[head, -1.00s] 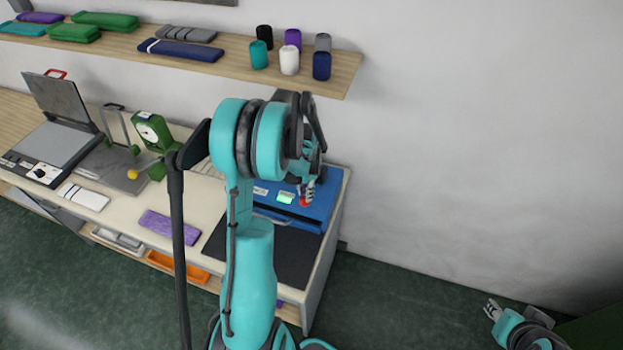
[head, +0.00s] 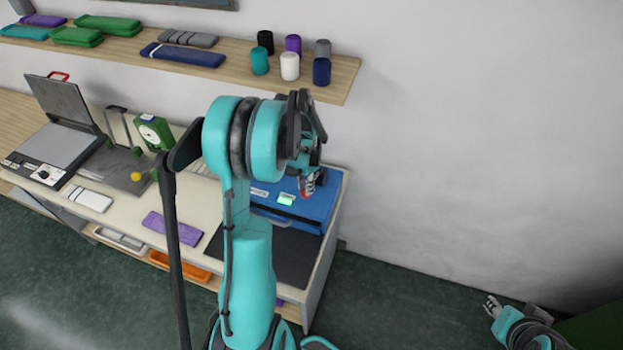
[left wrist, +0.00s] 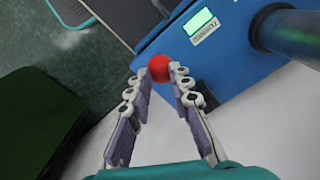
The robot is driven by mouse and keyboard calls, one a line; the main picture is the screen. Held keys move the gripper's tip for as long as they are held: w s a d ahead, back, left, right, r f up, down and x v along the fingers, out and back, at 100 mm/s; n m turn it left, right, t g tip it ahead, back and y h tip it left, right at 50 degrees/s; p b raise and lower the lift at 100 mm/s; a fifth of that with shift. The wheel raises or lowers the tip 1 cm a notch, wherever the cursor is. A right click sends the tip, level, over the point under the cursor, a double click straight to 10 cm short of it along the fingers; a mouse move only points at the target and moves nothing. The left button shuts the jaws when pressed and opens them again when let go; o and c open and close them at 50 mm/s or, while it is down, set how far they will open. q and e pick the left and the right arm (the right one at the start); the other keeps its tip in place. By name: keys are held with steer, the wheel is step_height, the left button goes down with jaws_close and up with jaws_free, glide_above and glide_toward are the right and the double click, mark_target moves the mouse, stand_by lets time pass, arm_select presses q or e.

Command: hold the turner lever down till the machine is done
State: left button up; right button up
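The blue machine (head: 312,208) sits at the right end of the bench, with a lit green display (head: 286,199). It also shows in the left wrist view (left wrist: 160,42). The turner lever's red round knob (left wrist: 159,67) lies between the tips of my left gripper (left wrist: 158,76), with a fingertip against each side. The gripper appears shut on it. The lever's shaft is hidden. In the head view my left arm covers part of the machine, and only a little red shows by the fingers. My right gripper (head: 491,306) is far off to the right, above the floor; its finger state is unclear.
A dark mat (head: 265,255) lies in front of the machine. A purple knitted piece (head: 172,228) and a white one (head: 88,198) lie on the bench. A shelf (head: 345,78) with yarn spools hangs above.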

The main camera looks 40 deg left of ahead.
arm_select(q)
step_height(320, 180, up, 8)
steer(key=p, duration=0.4)
stand_by(0.4)
stand_by(0.5)
